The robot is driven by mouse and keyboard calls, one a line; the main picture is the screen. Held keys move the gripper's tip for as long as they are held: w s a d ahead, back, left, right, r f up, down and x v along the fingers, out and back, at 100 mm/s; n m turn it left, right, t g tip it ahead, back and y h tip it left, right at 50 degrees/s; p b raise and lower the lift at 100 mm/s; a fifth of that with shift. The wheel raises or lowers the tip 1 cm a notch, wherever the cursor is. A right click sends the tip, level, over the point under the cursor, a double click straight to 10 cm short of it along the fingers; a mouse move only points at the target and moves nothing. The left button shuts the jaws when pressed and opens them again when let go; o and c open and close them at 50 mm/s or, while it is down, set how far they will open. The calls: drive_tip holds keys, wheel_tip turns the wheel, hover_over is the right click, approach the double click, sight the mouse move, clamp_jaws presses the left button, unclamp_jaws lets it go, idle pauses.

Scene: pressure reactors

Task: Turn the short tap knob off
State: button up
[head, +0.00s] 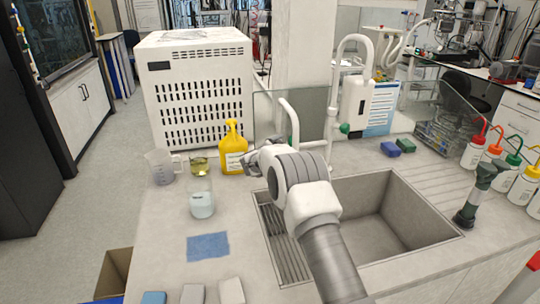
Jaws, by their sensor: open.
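The short white tap (291,119) curves up behind the sink, just behind my arm's wrist. My gripper (250,164) is open at the left end of my wrist, left of the short tap and beside the yellow bottle (233,150). It looks empty, though its fingers are small and partly hidden.
The sink (385,215) lies under and right of my arm. A clear splash panel (262,112) stands behind the short tap. Glass beakers (201,204) and a jug (160,168) stand left. Wash bottles (474,150) and a dark green-topped fixture (478,195) stand right.

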drive_tip(key=v, duration=1.3)
drive_tip(key=shift+b, duration=0.4)
drive_tip(key=shift+s, duration=0.1)
